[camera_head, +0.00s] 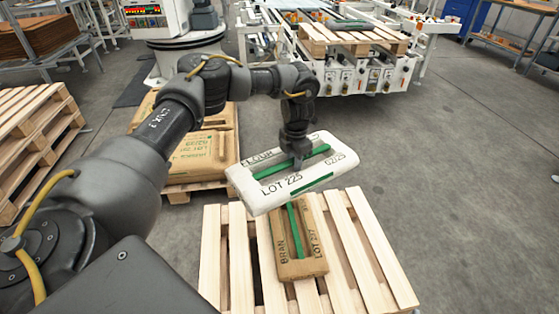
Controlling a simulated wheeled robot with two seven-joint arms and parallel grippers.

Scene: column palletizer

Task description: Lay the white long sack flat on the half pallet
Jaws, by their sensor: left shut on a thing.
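My left gripper (294,155) is shut on the white long sack (240,180), which has green stripes and the text LOT 225. The sack hangs roughly level above the half pallet (238,262), over its far part. The gripper's fingertips are partly hidden at the sack's middle. A brown sack (307,264) marked BRAN, LOT 227, lies lengthwise on the half pallet. The white sack hides the brown sack's far end; I cannot tell whether the two touch. My right gripper is not in view.
Brown sacks (203,154) lie on another pallet behind my left arm. Stacked empty pallets (35,125) stand at the left. A white conveyor (375,75) bears a pallet (350,42) at the back. Bare slats show either side of the brown sack. The floor at the right is clear.

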